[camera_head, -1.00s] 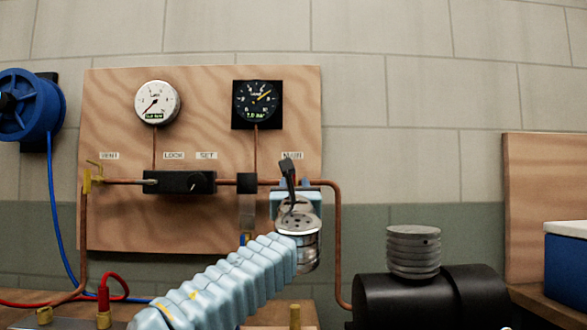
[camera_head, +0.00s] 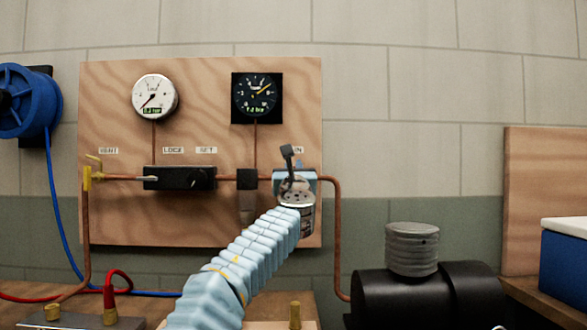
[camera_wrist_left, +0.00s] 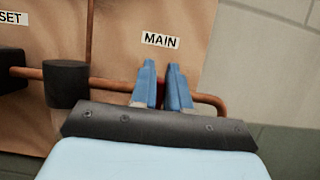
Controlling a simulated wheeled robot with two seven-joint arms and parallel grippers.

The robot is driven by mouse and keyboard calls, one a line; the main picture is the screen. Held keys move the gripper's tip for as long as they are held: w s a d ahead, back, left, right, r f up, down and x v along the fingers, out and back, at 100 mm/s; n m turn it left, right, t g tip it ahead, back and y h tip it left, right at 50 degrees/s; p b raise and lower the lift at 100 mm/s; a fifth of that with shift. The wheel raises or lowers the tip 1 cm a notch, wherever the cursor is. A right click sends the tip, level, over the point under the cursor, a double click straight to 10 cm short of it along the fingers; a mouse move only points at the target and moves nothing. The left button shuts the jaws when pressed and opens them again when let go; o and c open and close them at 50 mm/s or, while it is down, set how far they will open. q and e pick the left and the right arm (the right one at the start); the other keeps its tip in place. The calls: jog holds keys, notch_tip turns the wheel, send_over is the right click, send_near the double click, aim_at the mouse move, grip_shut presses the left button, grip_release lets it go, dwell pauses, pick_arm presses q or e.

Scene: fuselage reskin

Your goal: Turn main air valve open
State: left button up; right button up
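The main air valve is mostly hidden behind my left gripper under the MAIN label (camera_wrist_left: 160,40). A small red part (camera_wrist_left: 161,93), likely its handle, shows between the blue fingers in the left wrist view. My left gripper (camera_wrist_left: 162,82) has its two fingers a narrow gap apart, one on each side of the red part. I cannot tell whether they press on it. In the head view my left gripper (camera_head: 294,183) is at the right end of the copper pipe (camera_head: 325,180), over the valve. My right gripper is not in view.
The plywood panel (camera_head: 205,225) carries a white gauge (camera_head: 155,96), a dark gauge (camera_head: 257,97), and a black regulator block (camera_head: 180,178). A yellow vent valve (camera_head: 88,178) is at the left. A blue hose reel (camera_head: 25,102) hangs left.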

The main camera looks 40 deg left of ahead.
pick_arm(q)
grip_shut()
jog(key=shift+n, duration=0.4)
jog(key=shift+s+a+f+n+g+y, duration=0.35)
jog(key=shift+n+g, duration=1.05)
jog(key=shift+n, duration=1.95)
jog(key=shift+s+a+f+n+g+y, duration=0.35)
jog(key=shift+n+g, duration=1.05)
jog(key=shift+n, duration=2)
jog(key=shift+s+a+f+n+g+y, duration=0.15)
jog(key=shift+a+f+n+g+y, duration=0.3)
jog(key=shift+n+g, duration=1.95)
jog(key=shift+f+n+t, duration=0.15)
jog(key=shift+n+t, duration=0.65)
jog(key=shift+n, duration=0.25)
